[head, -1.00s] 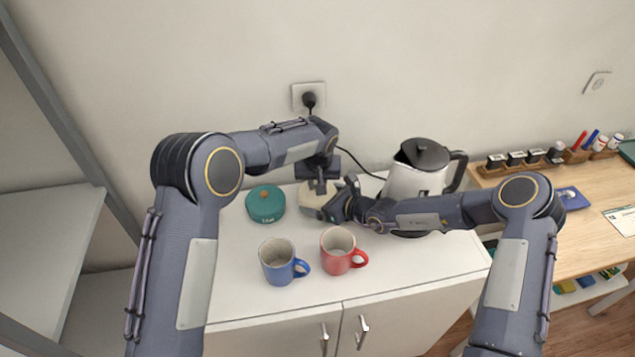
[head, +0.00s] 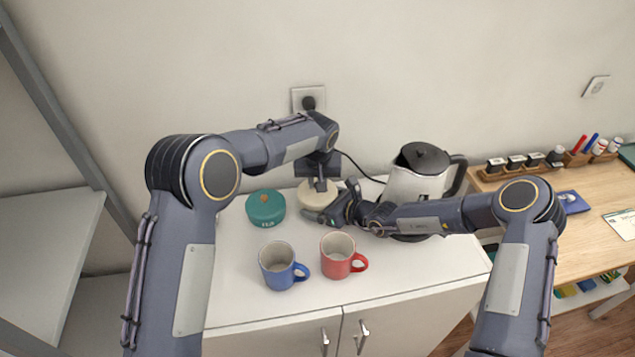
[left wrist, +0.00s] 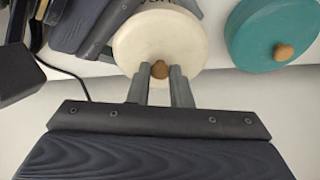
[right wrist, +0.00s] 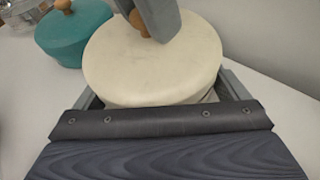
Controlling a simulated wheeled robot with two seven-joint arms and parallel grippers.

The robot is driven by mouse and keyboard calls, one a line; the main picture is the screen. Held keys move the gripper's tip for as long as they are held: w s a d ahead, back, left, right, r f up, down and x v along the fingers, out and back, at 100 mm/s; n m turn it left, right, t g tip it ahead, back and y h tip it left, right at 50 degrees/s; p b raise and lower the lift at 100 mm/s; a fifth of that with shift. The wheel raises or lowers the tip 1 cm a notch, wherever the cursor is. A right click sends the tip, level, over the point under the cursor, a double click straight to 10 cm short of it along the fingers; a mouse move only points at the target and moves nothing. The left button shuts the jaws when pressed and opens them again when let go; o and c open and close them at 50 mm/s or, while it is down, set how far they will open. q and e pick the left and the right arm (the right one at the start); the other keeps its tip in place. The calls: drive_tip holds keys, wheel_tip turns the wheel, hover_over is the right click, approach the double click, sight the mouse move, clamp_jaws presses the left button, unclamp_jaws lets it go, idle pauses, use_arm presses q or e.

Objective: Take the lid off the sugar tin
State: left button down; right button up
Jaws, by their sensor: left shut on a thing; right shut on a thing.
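The cream sugar tin with its round lid (head: 312,196) stands at the back of the white counter, left of the kettle. In the left wrist view its wooden knob (left wrist: 160,70) sits between the fingers of my left gripper (left wrist: 161,78), which is shut on it from above. My right gripper (head: 328,214) is shut on the tin's body, low at its side. In the right wrist view the cream lid (right wrist: 150,62) covers the tin, and a bit of the body shows below its rim. I cannot tell whether the lid is raised at all.
A teal tin (head: 265,207) with a wooden knob stands just left. A blue mug (head: 277,265) and a red mug (head: 337,257) stand in front. A kettle (head: 418,180) stands close on the right, behind my right forearm. The counter's front left is clear.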

use_arm(q)
drive_tip(key=shift+r, duration=2.05)
use_arm(e)
drive_tip(key=o, duration=1)
drive_tip(key=shift+o, duration=0.2)
